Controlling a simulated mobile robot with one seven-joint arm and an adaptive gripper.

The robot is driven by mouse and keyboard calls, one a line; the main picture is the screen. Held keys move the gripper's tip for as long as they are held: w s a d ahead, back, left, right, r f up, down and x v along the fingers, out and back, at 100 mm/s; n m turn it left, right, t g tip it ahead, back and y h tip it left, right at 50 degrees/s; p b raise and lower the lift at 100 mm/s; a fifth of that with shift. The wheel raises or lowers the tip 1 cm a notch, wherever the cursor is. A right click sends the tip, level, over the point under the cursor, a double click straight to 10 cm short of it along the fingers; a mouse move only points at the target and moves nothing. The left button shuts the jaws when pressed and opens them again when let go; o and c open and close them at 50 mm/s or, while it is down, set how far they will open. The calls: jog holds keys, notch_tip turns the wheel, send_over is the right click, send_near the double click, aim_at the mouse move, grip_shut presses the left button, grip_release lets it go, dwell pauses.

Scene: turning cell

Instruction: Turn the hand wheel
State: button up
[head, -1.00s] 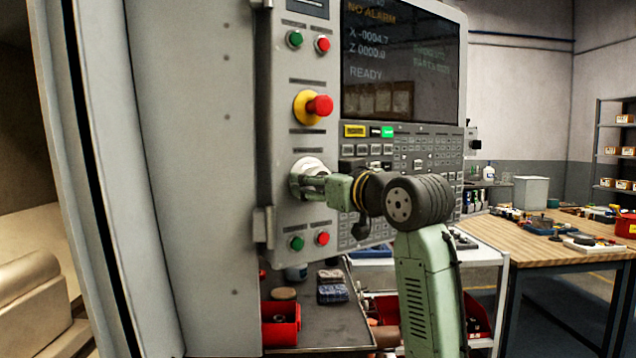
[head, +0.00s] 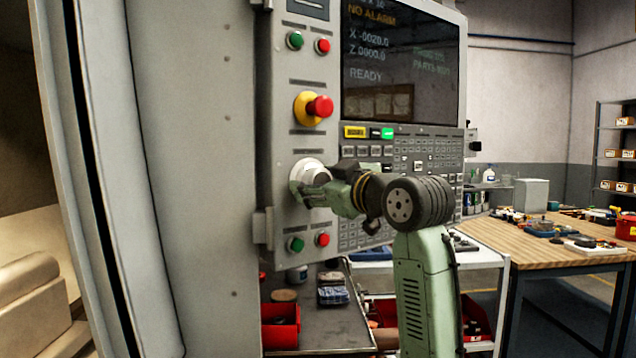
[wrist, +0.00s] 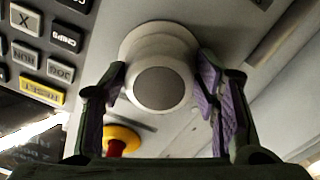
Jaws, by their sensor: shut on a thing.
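The hand wheel (head: 313,172) is a pale round knob on the grey control panel, below the red emergency button. My gripper (head: 306,190) is at the wheel, with its fingers on it. In the wrist view the wheel (wrist: 160,78) sits between the two purple-padded fingers of my gripper (wrist: 165,92), one on each side, and its dark round end faces the camera. The gripper is shut on the wheel. The screen (head: 400,62) above reads NO ALARM, X -0020.0, Z 0000.0 and READY.
A red mushroom button on a yellow collar (head: 314,108) sticks out just above the wheel. Green (head: 296,244) and red (head: 322,240) buttons lie close below it. The keypad (head: 420,160) is to the right. A wooden workbench (head: 520,246) stands farther right.

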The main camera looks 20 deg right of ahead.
jog(key=o, duration=0.9)
jog(key=shift+c, duration=0.2)
jog(key=v, duration=1.2)
